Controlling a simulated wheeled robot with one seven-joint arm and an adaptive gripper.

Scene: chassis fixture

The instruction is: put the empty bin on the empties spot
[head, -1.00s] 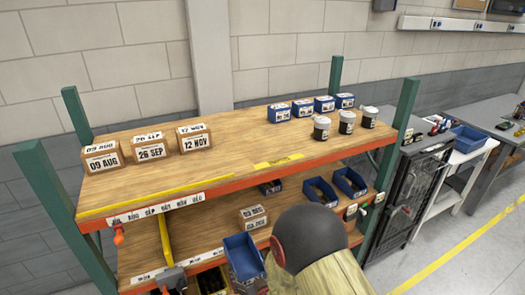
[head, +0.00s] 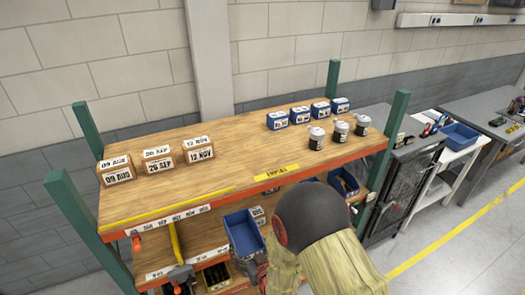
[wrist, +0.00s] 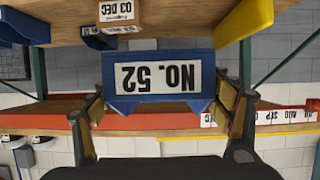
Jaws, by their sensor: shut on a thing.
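The blue bin (head: 243,234) hangs in front of the rack, just below and left of the yellow tag (head: 276,172) on the top shelf's front edge. Its inside shows no contents. In the wrist view the bin (wrist: 165,112) fills the middle, its white label reading "NO. 52" upside down. My gripper (wrist: 168,108) is shut on the bin, one finger at each side. In the head view my gripper (head: 259,270) is mostly hidden behind my arm. The yellow tag seems to mark the empties spot, but its print is too small to read surely.
The top shelf (head: 225,160) has clear wood in the middle. Three date boxes (head: 160,160) stand at left, three dark jars with pale lids (head: 340,132) and several blue boxes (head: 299,115) at right. A yellow strip (head: 170,207) runs along the front left. Green posts (head: 88,225) frame the rack.

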